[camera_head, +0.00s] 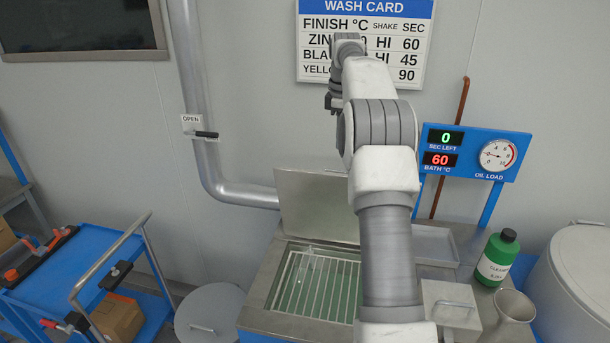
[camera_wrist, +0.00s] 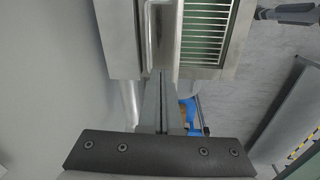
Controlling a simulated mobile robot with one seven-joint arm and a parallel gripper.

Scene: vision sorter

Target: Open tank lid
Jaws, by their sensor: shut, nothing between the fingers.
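The tank (camera_head: 262,318) stands below the wall card, with a wire rack (camera_head: 318,283) over green liquid in its opening. Its grey metal lid (camera_head: 310,205) stands raised at the back edge, leaning towards the wall, its right part hidden behind my arm. In the wrist view, a metal panel that looks like the lid (camera_wrist: 118,38) carries a bar handle (camera_wrist: 149,38), beside the rack (camera_wrist: 206,28). My gripper (camera_wrist: 161,80) is shut and empty, its fingertips close to the panel and handle; I cannot tell whether they touch. In the head view my fingertips are hidden.
A blue cart (camera_head: 50,285) stands at left and a round lidded bin (camera_head: 212,312) beside the tank. A green bottle (camera_head: 497,258), a metal cup (camera_head: 513,310) and a small handled box (camera_head: 450,303) stand right. A blue gauge panel (camera_head: 470,153) is behind.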

